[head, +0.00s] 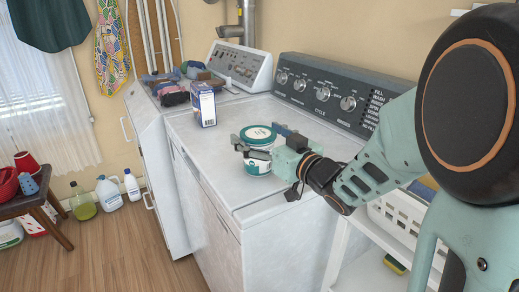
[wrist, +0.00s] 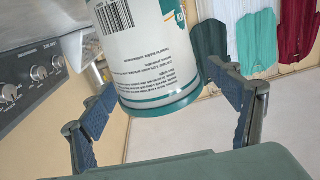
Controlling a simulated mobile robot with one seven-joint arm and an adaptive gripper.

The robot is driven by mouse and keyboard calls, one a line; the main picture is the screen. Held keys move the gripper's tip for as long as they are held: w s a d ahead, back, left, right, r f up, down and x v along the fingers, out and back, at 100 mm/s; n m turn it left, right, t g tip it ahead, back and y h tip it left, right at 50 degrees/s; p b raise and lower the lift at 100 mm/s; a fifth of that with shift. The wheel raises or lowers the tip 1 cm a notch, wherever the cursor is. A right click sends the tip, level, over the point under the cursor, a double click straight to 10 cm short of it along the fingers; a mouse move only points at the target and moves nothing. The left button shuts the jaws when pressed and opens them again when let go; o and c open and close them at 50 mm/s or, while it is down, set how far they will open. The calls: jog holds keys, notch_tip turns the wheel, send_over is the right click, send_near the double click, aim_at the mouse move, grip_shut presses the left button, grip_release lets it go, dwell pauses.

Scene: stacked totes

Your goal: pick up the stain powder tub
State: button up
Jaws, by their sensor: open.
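The stain powder tub (head: 258,160) is white with a teal lid and teal trim. It stands upright on the white top of the washing machine (head: 230,185). My gripper (head: 262,140) is low over the machine top, with one finger on either side of the tub near its lid. In the wrist view the tub (wrist: 155,55), with a barcode and printed text, sits between the two blue-grey fingers of my gripper (wrist: 160,85). The jaws are open.
A blue and white box (head: 203,106) stands behind the tub to the left. The control panel with knobs (head: 322,92) rises behind. Folded cloths (head: 175,88) lie on the neighbouring machine. A white basket (head: 400,225) is at the right. The front left of the machine top is clear.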

jog(key=shift+r, duration=0.1)
jog(key=c, duration=1.4)
